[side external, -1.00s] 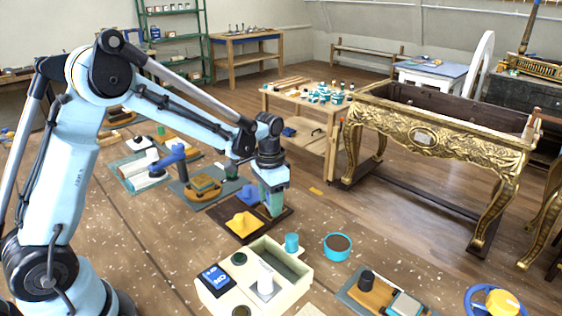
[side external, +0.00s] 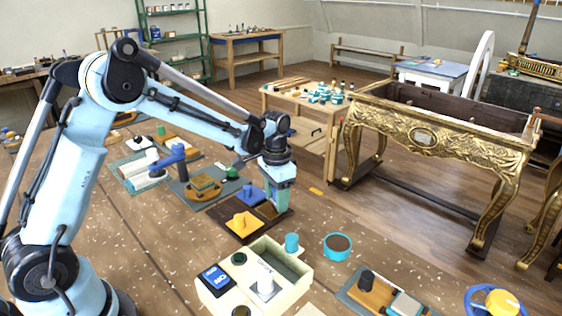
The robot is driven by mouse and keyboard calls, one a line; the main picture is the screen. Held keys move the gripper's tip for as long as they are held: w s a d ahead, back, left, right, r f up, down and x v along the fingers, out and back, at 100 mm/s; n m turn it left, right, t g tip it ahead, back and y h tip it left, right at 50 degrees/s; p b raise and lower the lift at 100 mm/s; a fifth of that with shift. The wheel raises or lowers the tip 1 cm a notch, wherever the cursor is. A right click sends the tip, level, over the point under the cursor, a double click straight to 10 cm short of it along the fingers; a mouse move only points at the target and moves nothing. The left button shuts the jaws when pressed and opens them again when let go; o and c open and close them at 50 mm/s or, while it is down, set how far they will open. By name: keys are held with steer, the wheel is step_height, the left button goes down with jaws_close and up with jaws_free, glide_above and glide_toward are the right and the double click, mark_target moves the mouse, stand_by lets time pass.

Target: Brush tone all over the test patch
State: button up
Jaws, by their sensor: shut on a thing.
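My gripper (side external: 278,200) points down over the right side of a dark board (side external: 228,229). Its teal fingers are shut on a brush, which is mostly hidden between them; I cannot tell whether its tip touches the board. A brown patch (side external: 266,211) shows on the board just left of the fingers and looks like the test patch. A yellow block with a knob (side external: 242,221) sits on the board's front part. A blue piece (side external: 249,195) lies on its back part. How much tone covers the patch is too small to tell.
A cream compartment box (side external: 290,290) and a turquoise bowl of brown material (side external: 338,246) stand in front. Another board with a blue-handled tool (side external: 174,155) lies behind left. A gilt console (side external: 430,140) stands at right.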

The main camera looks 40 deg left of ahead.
steer(key=shift+s, duration=2.05)
steer(key=shift+s+r, duration=0.1)
step_height(320, 180, up, 8)
steer(key=shift+f, duration=0.2)
